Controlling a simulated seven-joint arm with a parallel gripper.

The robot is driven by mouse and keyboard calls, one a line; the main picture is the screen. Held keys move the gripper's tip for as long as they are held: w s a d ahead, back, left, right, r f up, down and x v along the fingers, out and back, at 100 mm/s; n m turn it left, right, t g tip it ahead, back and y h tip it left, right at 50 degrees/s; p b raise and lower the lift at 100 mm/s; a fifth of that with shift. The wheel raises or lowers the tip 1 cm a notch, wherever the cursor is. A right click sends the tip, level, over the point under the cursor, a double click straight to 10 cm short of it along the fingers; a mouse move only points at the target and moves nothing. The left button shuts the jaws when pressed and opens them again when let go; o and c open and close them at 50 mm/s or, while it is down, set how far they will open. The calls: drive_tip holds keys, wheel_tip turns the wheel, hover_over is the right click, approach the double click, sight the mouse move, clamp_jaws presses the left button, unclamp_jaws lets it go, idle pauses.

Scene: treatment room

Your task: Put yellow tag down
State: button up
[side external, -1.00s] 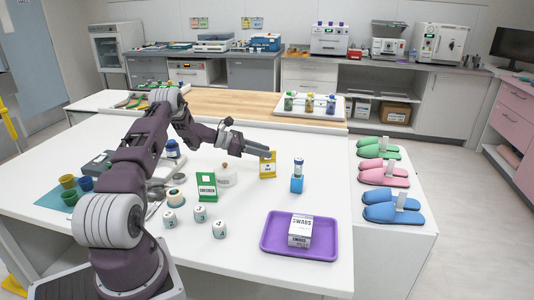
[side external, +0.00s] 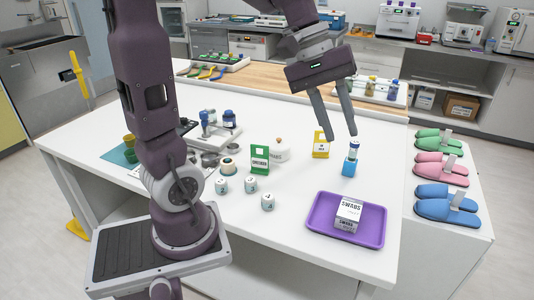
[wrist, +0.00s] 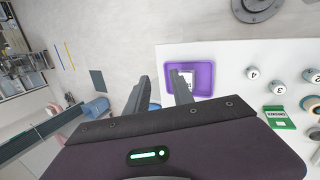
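The yellow tag (side external: 320,146) stands upright on the white table in the side external view, between a white pot and a small blue holder. One finger of my gripper (side external: 341,137) overlaps the tag's right edge in that view. I cannot tell from this how far apart they are. My gripper is open with nothing between its fingers, pointing down. In the wrist view my gripper (wrist: 162,90) shows two spread fingers, with the purple tray beyond them; the yellow tag does not show there.
A green tag (side external: 259,158) and several numbered white jars (side external: 251,184) stand left of the yellow tag. The blue holder (side external: 349,168) holds a vial. A purple tray (side external: 319,238) with a swabs box (side external: 347,214) lies nearer. Slippers (side external: 446,199) are at the right.

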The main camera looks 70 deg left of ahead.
drive_tip(key=s+d+f+m+t+y, duration=0.1)
drive_tip(key=s+m+y, duration=0.1)
drive_tip(key=s+m, duration=0.3)
drive_tip(key=s+d+m+t+y, duration=0.1)
drive_tip(key=s+m, duration=0.4)
drive_tip(key=s, duration=0.5)
drive_tip(key=shift+d+f+t+y, duration=0.3)
drive_tip(key=shift+d+f+y, duration=0.1)
drive_tip(key=shift+d+y, duration=0.15)
